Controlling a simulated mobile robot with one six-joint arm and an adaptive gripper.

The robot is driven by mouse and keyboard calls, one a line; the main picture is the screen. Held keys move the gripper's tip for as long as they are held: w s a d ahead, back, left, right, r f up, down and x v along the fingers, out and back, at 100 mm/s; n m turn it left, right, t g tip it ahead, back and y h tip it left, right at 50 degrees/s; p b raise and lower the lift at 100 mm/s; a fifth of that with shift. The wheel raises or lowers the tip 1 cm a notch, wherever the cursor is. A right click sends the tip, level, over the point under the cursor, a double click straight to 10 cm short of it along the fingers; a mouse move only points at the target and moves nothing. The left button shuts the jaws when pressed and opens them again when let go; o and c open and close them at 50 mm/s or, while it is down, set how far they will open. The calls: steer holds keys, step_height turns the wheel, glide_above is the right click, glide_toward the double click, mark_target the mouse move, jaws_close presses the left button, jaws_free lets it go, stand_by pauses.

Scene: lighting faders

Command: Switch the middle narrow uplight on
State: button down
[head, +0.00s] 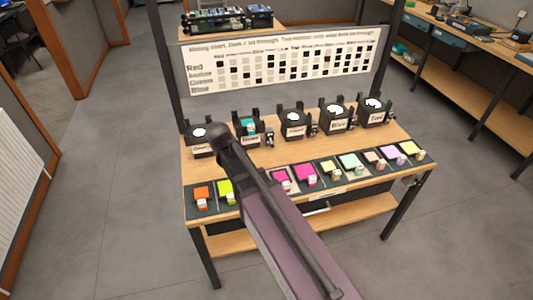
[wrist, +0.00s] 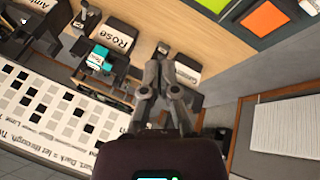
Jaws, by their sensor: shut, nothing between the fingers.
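Five black uplights stand in a row along the back of the table in the head view: the far left one (head: 200,140), one with a teal part (head: 248,130), the middle one (head: 294,123), then two to the right (head: 337,116) (head: 374,110). White discs show on top of several. In the wrist view the uplight labelled "Rose" (wrist: 118,38) has a teal part (wrist: 98,56) beside it. My gripper (wrist: 162,48) is shut and empty, beside another labelled uplight (wrist: 188,70); I cannot tell whether it touches. My arm hides the gripper in the head view.
Coloured squares with small pale blocks line the table front, including an orange square (head: 202,192) and a magenta square (head: 305,172). A printed chart board (head: 280,75) stands behind the uplights. The wooden table (head: 180,155) has a lower shelf. Grey floor around it is clear.

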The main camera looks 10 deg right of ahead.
mark_target(266, 152)
steer(key=w+d+f+n+t+h+b, duration=0.1)
steer(key=w+d+f+h+b, duration=0.1)
steer(key=b, duration=0.5)
steer(key=w+d+f+n+h+b, duration=0.2)
steer(key=w+d+f+h+b, duration=0.1)
steer(key=w+f+b, duration=0.3)
steer(key=w+d+f+n+t+h+b, duration=0.1)
steer(key=w+d+f+n+h+b, duration=0.1)
steer(key=f+b, duration=0.4)
steer(key=shift+w+d+f+t+h+b, duration=0.15)
steer(key=shift+w+d+h+b, duration=0.2)
steer(key=shift+w+d+b, duration=0.4)
steer(key=shift+w+d+f+t+h+b, duration=0.15)
steer(key=shift+w+d+h+b, duration=0.2)
steer(key=shift+w+d+b, duration=0.35)
steer(key=b, duration=0.1)
steer(key=w+f+n+h+b, duration=0.1)
steer(key=b, duration=0.1)
steer(key=shift+w+d, duration=0.25)
steer(key=shift+d, duration=0.05)
steer(key=shift+t+h, duration=0.3)
steer(key=shift+w+d, duration=0.1)
steer(key=shift+d, duration=0.05)
steer(key=shift+b+x, duration=1.7)
steer(key=shift+x, duration=3.2)
steer(key=shift+f, duration=0.1)
steer(key=shift+a+n, duration=0.3)
